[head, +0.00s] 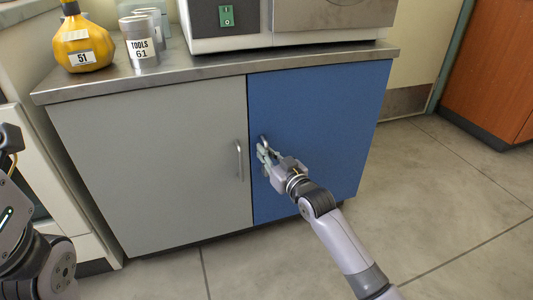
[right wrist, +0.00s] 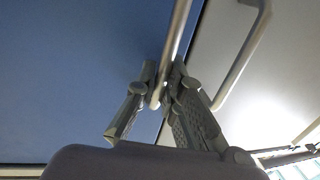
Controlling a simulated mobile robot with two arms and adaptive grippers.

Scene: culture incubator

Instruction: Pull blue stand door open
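The blue stand door (head: 320,110) is the right door of the low cabinet and looks closed, flush with the grey door beside it. It fills the left of the right wrist view (right wrist: 60,80). Its metal bar handle (right wrist: 178,35) is near its left edge, mostly hidden by my gripper in the head view. My right gripper (head: 264,150) is at this handle. In the right wrist view its fingertips (right wrist: 163,80) close in on both sides of the handle's end. My left arm shows at the left edge of the head view, its gripper out of view.
The grey door (head: 150,160) has its own handle (head: 239,160) close by on the left. On the cabinet top (head: 200,66) stand a yellow flask (head: 82,45), grey tool cups (head: 140,45) and a large appliance (head: 230,40). Floor in front and right is clear; an orange-brown cabinet (head: 490,75) stands far right.

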